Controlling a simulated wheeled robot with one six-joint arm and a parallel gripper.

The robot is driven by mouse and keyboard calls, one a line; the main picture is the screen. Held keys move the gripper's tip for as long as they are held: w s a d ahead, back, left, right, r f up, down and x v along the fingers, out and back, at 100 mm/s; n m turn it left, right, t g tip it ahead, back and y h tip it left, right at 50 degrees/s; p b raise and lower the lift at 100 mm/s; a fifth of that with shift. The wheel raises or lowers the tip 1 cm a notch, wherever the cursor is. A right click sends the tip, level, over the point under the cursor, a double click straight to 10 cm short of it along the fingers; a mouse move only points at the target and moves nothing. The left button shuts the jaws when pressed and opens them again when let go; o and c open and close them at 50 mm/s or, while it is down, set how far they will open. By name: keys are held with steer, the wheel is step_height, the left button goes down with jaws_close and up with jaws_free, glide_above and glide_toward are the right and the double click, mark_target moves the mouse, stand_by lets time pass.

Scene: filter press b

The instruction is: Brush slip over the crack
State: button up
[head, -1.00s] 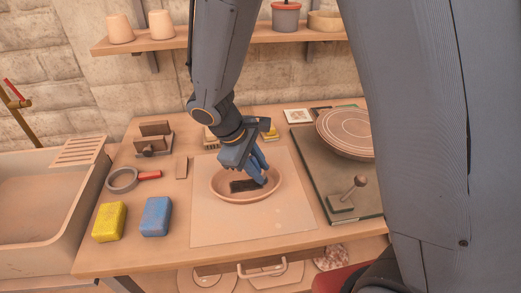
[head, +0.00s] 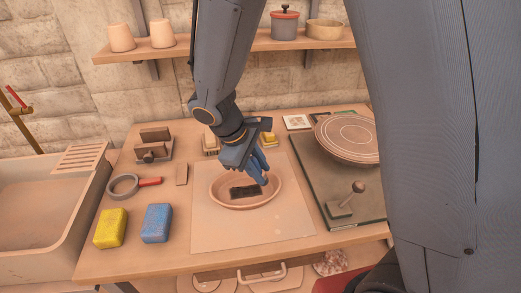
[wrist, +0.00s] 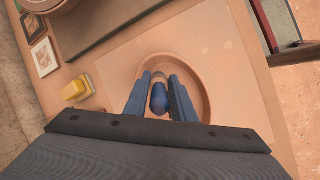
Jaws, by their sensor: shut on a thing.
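A shallow oval clay dish (head: 216,195) lies on a pale square board at the middle of the table; it shows in the wrist view too (wrist: 206,100). A black rectangular patch (head: 245,192) shows inside the dish; I cannot tell whether it is the crack or something lying there. My gripper (head: 263,179) reaches down over the dish's right part. In the wrist view my gripper (wrist: 159,77) is shut on a blue, rounded handle (wrist: 159,100) with a tan part beyond it, probably a brush. Its working end is hidden, so contact with the dish cannot be told.
A dark board with a round plate (head: 350,138) and knobbed tool (head: 350,200) stands right. A sink (head: 35,205) adjoins the left edge.

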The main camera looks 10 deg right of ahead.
steer(key=shift+r+p, duration=2.4)
steer(key=shift+r, duration=0.6)
steer(key=shift+s, duration=0.1)
